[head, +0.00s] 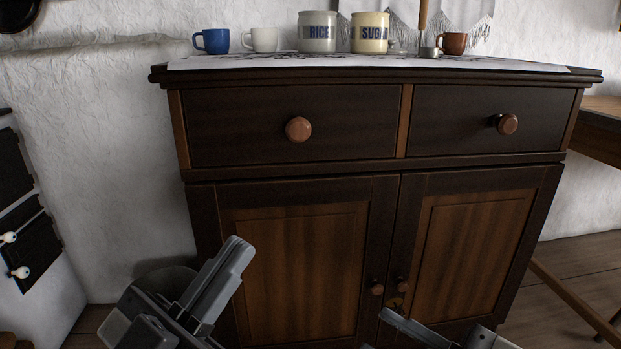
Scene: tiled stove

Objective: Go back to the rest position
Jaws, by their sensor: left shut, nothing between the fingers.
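My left gripper (238,250) is at the lower left, in front of the cabinet's left door. Its grey fingers are together with nothing between them. Part of my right gripper (405,326) shows at the bottom edge, in front of the lower part of the cabinet near where the doors meet. Most of it is cut off by the frame, so its opening cannot be judged.
A dark wooden cabinet (290,175) stands ahead, drawers and doors shut. On its top are a blue mug (211,41), white mug (262,39), rice jar (317,32), sugar jar (369,33) and brown mug (453,43). A white stove (55,290) stands left, a wooden table (602,112) right.

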